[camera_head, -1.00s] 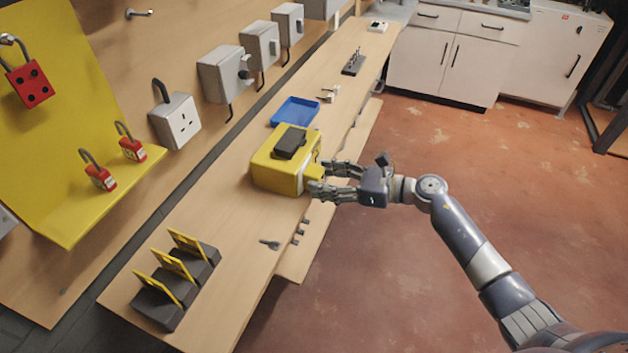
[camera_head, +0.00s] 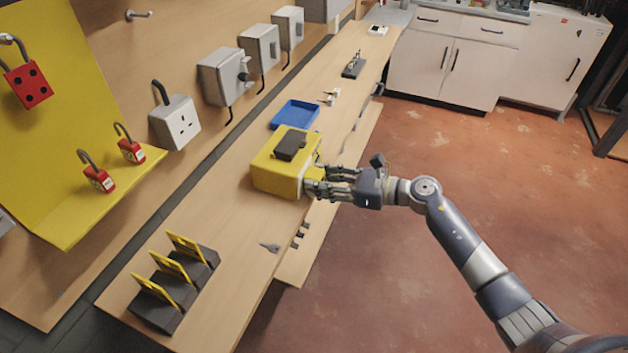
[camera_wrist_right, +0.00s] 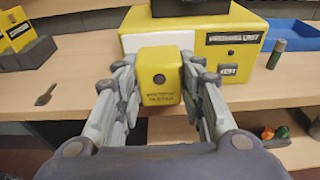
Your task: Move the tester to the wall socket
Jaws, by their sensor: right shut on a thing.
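The tester (camera_wrist_right: 160,85) is a small yellow block with dark lettering, seen between the fingers in the right wrist view. My right gripper (camera_head: 317,183) is shut on it, in front of the yellow proving unit (camera_head: 280,172) on the bench. In the head view the fingers mostly hide the tester. I cannot tell whether the tester touches the unit, which also shows behind it in the right wrist view (camera_wrist_right: 225,55). The wall socket (camera_head: 180,122) is a white box with a three-slot face on the wooden back panel, left of the unit. My left gripper is not in view.
A blue tray (camera_head: 295,114) lies behind the proving unit. Black holders with yellow cards (camera_head: 175,285) stand at the bench's near end. Red padlocks (camera_head: 131,150) hang by a yellow board. A key (camera_head: 270,246) lies near the front edge. Grey boxes (camera_head: 222,77) line the wall.

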